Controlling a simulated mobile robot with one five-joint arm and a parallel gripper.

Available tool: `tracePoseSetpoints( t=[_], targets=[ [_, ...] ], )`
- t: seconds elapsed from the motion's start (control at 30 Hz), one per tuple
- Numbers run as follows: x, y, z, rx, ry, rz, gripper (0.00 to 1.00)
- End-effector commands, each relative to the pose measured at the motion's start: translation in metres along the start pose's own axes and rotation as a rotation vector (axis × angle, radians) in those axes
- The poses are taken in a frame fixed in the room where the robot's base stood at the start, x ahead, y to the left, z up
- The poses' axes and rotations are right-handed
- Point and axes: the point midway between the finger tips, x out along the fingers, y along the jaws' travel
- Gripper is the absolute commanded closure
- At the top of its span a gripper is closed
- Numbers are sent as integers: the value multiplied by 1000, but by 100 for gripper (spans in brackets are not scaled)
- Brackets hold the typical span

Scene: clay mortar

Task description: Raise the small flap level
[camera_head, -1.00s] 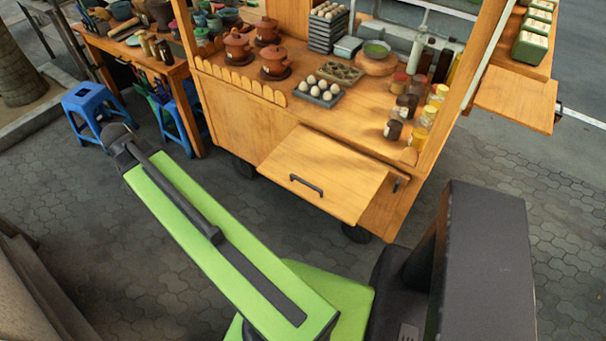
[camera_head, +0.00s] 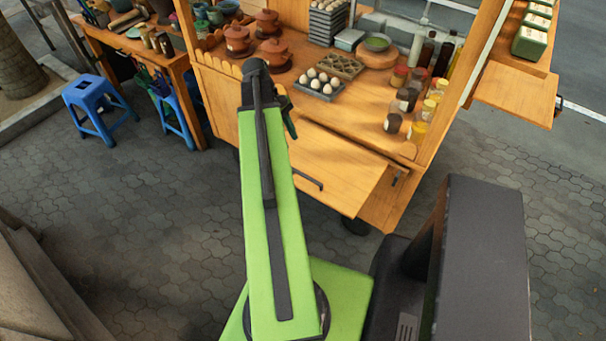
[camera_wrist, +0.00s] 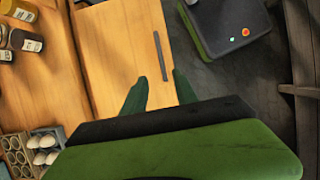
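A small wooden flap (camera_head: 345,165) with a dark bar handle (camera_head: 308,180) is on the front of the wooden cart, below the counter. It slopes down and outward from the cart. In the wrist view the flap (camera_wrist: 120,50) lies beyond my fingers, with its handle (camera_wrist: 160,55) just past them. My gripper (camera_wrist: 160,87) is open and empty, its two dark green fingers apart and seemingly clear of the flap. In the head view my arm hides the flap's left part, and only part of my gripper (camera_head: 287,115) shows.
The cart counter holds an egg tray (camera_head: 320,88), clay pots (camera_head: 275,52) and several jars (camera_head: 393,122) near the flap's hinge side. Another board (camera_head: 517,97) juts from the cart's right side. Blue stools (camera_head: 95,100) stand left. Paved ground (camera_head: 130,230) in front is open.

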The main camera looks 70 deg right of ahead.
Motion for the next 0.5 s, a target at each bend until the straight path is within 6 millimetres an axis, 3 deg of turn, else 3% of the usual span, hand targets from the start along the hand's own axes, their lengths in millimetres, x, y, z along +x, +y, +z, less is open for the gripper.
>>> tracePoseSetpoints(
  t=[0.03, 0.5],
  targets=[
    [19, -1, -3, 1, 0, 0, 65],
    [123, -1, -4, 3, 0, 1, 65]
  ],
)
